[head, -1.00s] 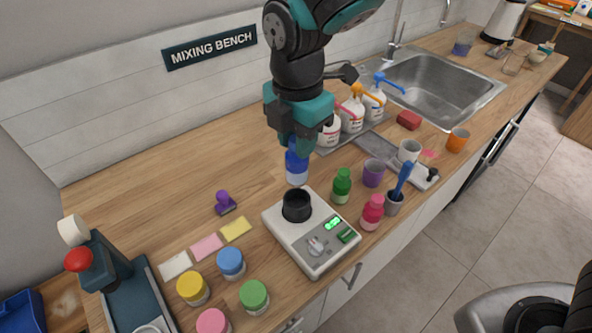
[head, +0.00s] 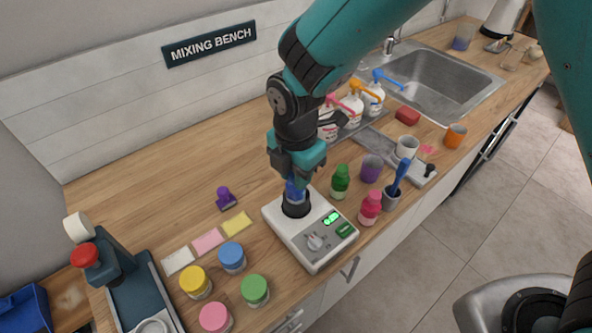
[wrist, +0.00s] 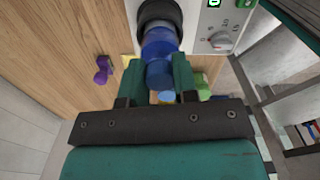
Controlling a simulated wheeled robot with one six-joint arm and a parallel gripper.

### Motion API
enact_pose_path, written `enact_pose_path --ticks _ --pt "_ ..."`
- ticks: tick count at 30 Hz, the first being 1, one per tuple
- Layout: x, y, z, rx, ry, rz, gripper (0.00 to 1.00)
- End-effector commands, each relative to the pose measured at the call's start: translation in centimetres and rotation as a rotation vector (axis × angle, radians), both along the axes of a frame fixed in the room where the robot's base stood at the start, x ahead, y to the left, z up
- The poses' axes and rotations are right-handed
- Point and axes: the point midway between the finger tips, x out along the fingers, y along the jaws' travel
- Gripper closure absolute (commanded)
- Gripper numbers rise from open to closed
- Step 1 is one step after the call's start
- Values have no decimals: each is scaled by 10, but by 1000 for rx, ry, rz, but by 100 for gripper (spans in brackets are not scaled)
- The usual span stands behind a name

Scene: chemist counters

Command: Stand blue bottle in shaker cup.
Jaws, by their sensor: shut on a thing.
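The blue bottle (head: 295,190) is upright in my gripper (head: 297,181), with its lower part down inside the black shaker cup (head: 296,209). The cup sits on the white mixer (head: 315,240) with a dial and green display. In the wrist view, the blue bottle (wrist: 159,55) is between the two teal fingers of my gripper (wrist: 160,78), and its far end is within the cup's dark rim (wrist: 157,14). My gripper is shut on the bottle. The bottle's base is hidden by the cup, so I cannot tell whether it rests on the cup's floor.
Several lidded jars, such as a blue one (head: 232,257), stand at left.

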Motion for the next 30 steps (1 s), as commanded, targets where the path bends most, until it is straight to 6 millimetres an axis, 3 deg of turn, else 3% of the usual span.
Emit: enact_pose_path --ticks 2,3,6,14,19,30 --pt "0 0 -4 0 0 0 100" --pt "0 0 -4 0 0 0 70" --pt "0 0 -3 0 0 0 47" --pt "0 0 -2 0 0 0 47" --pt "1 1 9 3 -3 0 47" --pt "1 1 87 3 -5 0 47"
